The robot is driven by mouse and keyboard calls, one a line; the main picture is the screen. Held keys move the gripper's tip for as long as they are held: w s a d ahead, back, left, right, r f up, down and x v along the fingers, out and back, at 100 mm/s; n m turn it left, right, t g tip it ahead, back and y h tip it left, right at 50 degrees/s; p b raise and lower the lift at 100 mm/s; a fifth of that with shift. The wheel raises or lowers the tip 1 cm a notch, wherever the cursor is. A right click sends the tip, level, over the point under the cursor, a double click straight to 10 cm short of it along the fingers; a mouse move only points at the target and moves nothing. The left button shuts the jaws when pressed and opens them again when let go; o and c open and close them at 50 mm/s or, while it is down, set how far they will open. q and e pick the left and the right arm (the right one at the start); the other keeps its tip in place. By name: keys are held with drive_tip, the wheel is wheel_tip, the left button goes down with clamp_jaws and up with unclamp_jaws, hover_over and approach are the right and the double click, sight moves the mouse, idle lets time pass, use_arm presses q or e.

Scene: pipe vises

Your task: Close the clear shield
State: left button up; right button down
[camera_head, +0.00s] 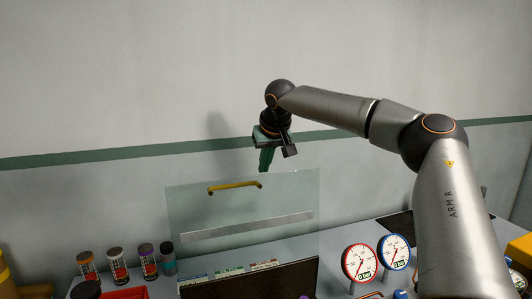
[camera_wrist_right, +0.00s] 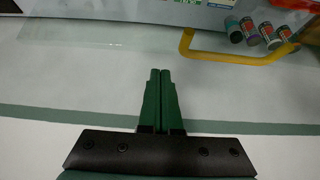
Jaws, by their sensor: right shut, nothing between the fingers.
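The clear shield (camera_head: 290,200) stands raised, a see-through panel with a yellow handle (camera_head: 234,187) near its top edge and a pale strip (camera_head: 250,226) across it. The handle also shows in the right wrist view (camera_wrist_right: 230,57), to the right of the fingertips. My right gripper (camera_head: 265,168) points down at the shield's top edge, right of the handle. Its green fingers (camera_wrist_right: 160,72) are shut together with nothing between them. I cannot tell from these views whether they touch the panel. My left gripper is not in view.
Several small canisters (camera_head: 117,265) stand left of the shield, near a red bin (camera_head: 125,293). A red-rimmed gauge (camera_head: 359,263) and a blue-rimmed gauge (camera_head: 394,252) stand to its right. A dark panel (camera_head: 255,280) lies below it.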

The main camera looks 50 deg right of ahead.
drive_tip(key=shift+s+a+r, duration=0.2)
drive_tip(key=shift+s+a, duration=0.2)
drive_tip(key=shift+s, duration=0.35)
drive_tip(key=shift+s+a+r, duration=0.15)
drive_tip(key=shift+s+a, duration=0.25)
drive_tip(key=shift+s, duration=0.35)
